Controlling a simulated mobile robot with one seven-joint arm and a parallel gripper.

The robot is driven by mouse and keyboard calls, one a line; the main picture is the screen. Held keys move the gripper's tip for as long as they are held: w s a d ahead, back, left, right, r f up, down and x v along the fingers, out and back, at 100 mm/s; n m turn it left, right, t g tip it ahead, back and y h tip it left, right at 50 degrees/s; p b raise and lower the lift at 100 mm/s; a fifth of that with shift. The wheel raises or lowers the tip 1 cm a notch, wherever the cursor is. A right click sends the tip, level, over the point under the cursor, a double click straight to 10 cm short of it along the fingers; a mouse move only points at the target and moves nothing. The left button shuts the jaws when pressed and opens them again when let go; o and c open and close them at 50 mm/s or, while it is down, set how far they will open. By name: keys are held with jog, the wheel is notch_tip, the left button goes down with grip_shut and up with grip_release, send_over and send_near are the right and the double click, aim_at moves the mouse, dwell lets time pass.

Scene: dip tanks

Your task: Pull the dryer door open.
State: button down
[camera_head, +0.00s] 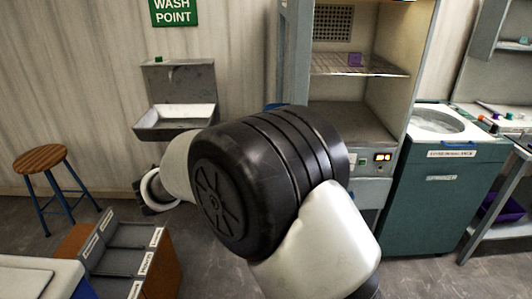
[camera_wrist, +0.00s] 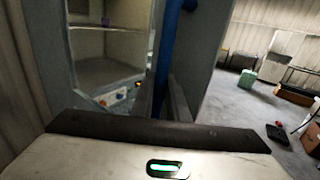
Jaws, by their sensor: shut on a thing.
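The dryer is a grey cabinet (camera_head: 397,70) with wire shelves, and its inside is exposed in both views. The dryer door (camera_head: 294,50) stands swung out at the cabinet's left side, seen nearly edge-on. In the wrist view the door panel (camera_wrist: 200,65) fills the middle, with a blue upright bar handle (camera_wrist: 167,50) on it. My gripper (camera_wrist: 164,100) is shut on the blue handle. In the head view my arm hides the gripper and most of the handle.
A green tank (camera_head: 440,200) stands right of the dryer. A wash basin (camera_head: 175,120) is on the wall at left. A stool (camera_head: 42,158) and a divided box (camera_head: 125,250) stand at lower left.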

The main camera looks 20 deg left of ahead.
jog(key=c, duration=1.7)
grip_release()
jog(key=shift+w, duration=0.1)
jog(key=shift+c, duration=0.2)
jog(key=v, duration=1.7)
jog(key=shift+s, duration=0.25)
